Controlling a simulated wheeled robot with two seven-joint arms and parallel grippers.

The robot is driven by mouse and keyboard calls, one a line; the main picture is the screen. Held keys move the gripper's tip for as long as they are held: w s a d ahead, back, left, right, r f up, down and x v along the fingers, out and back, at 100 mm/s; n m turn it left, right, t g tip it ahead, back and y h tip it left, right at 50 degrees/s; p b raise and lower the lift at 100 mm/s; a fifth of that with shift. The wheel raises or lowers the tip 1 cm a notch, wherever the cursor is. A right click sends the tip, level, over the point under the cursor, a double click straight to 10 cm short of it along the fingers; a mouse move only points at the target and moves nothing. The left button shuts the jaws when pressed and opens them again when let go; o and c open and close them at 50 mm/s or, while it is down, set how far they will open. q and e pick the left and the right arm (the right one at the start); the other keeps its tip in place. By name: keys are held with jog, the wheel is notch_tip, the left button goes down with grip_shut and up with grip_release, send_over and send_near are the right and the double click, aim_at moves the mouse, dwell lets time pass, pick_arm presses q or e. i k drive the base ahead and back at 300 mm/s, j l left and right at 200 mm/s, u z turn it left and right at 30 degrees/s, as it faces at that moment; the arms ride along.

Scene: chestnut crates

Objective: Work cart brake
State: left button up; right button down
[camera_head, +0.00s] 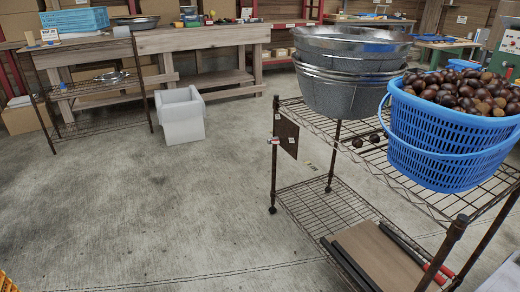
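A wire-shelf cart (300,108) with dark posts stands on the right, with a top shelf and a low shelf. Dark casters show under two of its posts, one at the near left (272,210) and one farther back (328,189). They are too small to tell whether a brake is on or off. The casters at the cart's near right are out of the picture. Neither of my grippers is in view.
The cart carries stacked metal tubs (350,75), a blue basket (440,150) of chestnuts and, low down, a brown board (375,258). A white bin (182,115), a wire rack (100,130) and a wooden bench (215,40) stand behind. The concrete floor (150,210) left is clear.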

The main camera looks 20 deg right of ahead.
aim_at(269, 141)
jog(key=i+u, duration=0.15)
jog(key=i, duration=0.95)
jog(key=i+l+u, duration=0.1)
jog(key=i+l, duration=0.35)
jog(key=l, duration=0.15)
